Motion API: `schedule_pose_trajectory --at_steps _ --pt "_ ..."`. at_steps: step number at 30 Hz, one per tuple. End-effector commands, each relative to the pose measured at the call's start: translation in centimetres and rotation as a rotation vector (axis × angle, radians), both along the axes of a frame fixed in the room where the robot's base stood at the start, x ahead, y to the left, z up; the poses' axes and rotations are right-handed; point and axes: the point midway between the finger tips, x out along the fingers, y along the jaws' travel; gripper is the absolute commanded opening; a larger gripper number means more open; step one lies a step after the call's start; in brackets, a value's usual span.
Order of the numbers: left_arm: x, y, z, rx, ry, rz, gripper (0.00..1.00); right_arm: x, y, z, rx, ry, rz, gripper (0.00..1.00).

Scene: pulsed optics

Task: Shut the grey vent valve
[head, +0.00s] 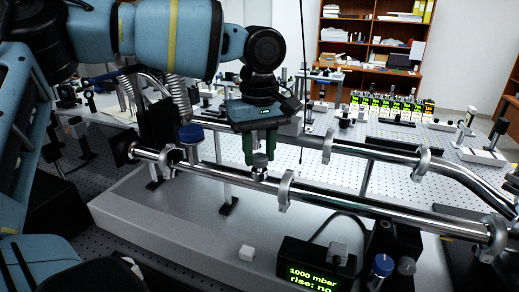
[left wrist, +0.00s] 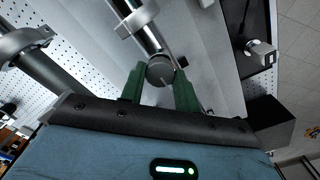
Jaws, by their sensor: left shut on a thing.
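The grey vent valve (head: 259,171) is a small round grey knob on the upper side of a shiny metal pipe, near the middle of the head view. My left gripper (head: 259,157) reaches down from above with its green fingers on either side of the knob, shut on it. In the left wrist view the knob's round face (left wrist: 160,71), with a thin light line on it, sits between the fingertips. My right gripper is in neither view.
A blue-capped knob (head: 190,134) stands left along the pipes; another blue knob (head: 382,265) and a grey knob (head: 406,266) are at front right. Pipe clamps (head: 285,192) flank the valve. A display (head: 316,275) reads 1000 mbar, rise: no.

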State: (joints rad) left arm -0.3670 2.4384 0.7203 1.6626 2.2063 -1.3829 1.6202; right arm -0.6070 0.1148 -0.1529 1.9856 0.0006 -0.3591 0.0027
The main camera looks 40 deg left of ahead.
Motion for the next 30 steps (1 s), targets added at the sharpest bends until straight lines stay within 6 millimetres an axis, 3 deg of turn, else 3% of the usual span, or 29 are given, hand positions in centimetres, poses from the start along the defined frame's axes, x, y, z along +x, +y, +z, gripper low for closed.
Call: schedule_pose_trajectory --at_steps 11,30 --pt "0.02 -0.01 -0.08 0.0 0.001 -0.176 0.09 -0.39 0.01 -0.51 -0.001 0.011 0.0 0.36" --pt "0.0 0.0 -0.02 0.0 0.001 -0.776 0.09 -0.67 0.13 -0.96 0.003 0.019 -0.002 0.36"
